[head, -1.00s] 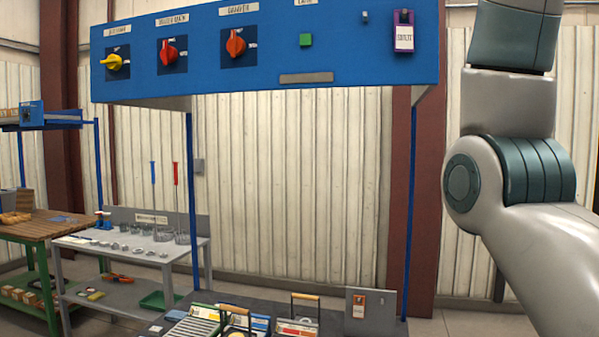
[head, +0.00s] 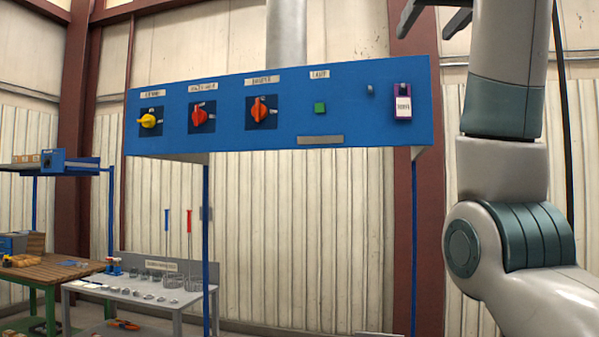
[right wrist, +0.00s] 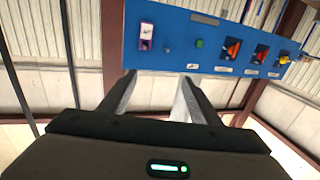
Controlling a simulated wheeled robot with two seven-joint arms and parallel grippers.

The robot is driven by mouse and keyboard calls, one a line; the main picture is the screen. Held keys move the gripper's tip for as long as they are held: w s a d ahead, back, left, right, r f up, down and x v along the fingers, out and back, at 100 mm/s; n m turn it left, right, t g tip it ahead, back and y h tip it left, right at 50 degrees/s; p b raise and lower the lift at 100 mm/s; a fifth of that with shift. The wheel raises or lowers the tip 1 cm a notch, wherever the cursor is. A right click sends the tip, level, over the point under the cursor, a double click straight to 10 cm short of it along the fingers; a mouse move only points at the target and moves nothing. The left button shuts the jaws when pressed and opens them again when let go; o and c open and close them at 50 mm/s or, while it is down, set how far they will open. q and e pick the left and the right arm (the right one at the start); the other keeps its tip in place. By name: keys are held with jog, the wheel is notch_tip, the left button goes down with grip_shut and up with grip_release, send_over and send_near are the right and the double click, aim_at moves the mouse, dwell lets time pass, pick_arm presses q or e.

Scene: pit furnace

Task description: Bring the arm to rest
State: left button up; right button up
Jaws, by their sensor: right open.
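My right arm stands folded upward at the right of the head view. Its gripper (head: 437,18) shows at the top edge, with two dark fingers spread apart and nothing between them; part of it is cut off. In the right wrist view my right gripper (right wrist: 157,85) is open and empty, its two fingers apart in front of the blue control panel (right wrist: 222,45), not touching it. The blue panel (head: 290,135) also spans the middle of the head view. My left gripper is in neither view.
A grey table (head: 190,301) with glassware and a wooden workbench (head: 60,270) stand lower left. Corrugated wall fills the back.

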jog(key=w+f+g, duration=0.2)
jog(key=w+f, duration=1.3)
jog(key=f, duration=0.5)
jog(key=w+f+g, duration=0.1)
jog(key=w+f, duration=1.4)
jog(key=f, duration=0.5)
notch_tip(320, 180, down, 46)
jog(key=w+f+n+g, duration=0.1)
jog(key=g, duration=0.2)
jog(key=s+a+f+g, duration=0.1)
jog(key=s+f, duration=0.7)
jog(key=f, duration=0.5)
jog(key=s+f+n+g, duration=0.1)
jog(key=s+f, duration=0.7)
jog(key=f, duration=0.5)
jog(key=s+a+f+g, duration=0.1)
jog(key=s+f, duration=0.7)
jog(key=f, duration=0.6)
jog(key=s+f+g, duration=0.1)
jog(key=s+f, duration=0.6)
jog(key=s, duration=0.8)
jog(key=s+f+g+y, duration=0.1)
jog(key=s+f, duration=0.6)
jog(key=s, duration=0.8)
jog(key=s+f+g, duration=0.1)
jog(key=s+f, duration=0.6)
jog(key=s, duration=0.9)
jog(key=shift+a+n+g+y, duration=0.3)
jog(key=shift+a+y, duration=0.1)
